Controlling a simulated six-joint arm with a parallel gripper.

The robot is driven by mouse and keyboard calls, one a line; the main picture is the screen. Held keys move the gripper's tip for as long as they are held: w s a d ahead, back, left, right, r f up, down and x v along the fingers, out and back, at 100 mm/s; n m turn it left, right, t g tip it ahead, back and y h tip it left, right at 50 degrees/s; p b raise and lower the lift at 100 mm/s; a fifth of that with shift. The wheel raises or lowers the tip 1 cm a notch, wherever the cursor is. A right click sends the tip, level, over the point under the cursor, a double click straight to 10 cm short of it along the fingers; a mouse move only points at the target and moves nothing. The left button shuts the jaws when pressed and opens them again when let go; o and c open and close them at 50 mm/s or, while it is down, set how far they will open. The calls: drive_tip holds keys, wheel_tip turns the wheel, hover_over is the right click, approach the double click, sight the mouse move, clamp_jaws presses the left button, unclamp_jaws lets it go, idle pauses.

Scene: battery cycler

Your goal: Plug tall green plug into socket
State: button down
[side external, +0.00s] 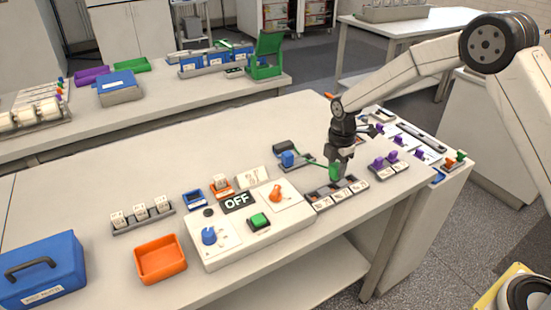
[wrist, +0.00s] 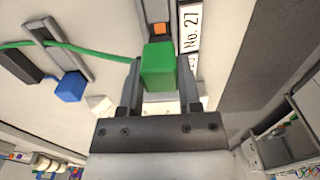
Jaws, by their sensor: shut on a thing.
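My gripper (side external: 340,165) is shut on a green plug (side external: 335,172). In the wrist view the green plug (wrist: 158,68) sits between the two fingers of my gripper (wrist: 158,85), and a green cable (wrist: 95,50) runs off to the left. A row of dark sockets (side external: 336,191) with white labels lies just below the plug in the side view. In the wrist view a socket strip (wrist: 157,10) with an orange patch is just beyond the plug, beside a label reading No. 27. I cannot tell whether the plug touches a socket.
A blue plug (side external: 289,159) stands by a dark block (side external: 284,146) left of my gripper. Purple plugs (side external: 386,162) sit in a strip to the right. The control box (side external: 250,225) with an OFF display is front left. Bare table lies behind the blue plug.

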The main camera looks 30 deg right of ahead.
sight(335, 176)
drive_tip(key=shift+f, duration=1.45)
drive_tip(key=shift+f, duration=0.3)
drive_tip(key=shift+c, duration=1)
unclamp_jaws()
drive_tip(key=shift+r, duration=0.15)
drive_tip(key=shift+r, duration=3.8)
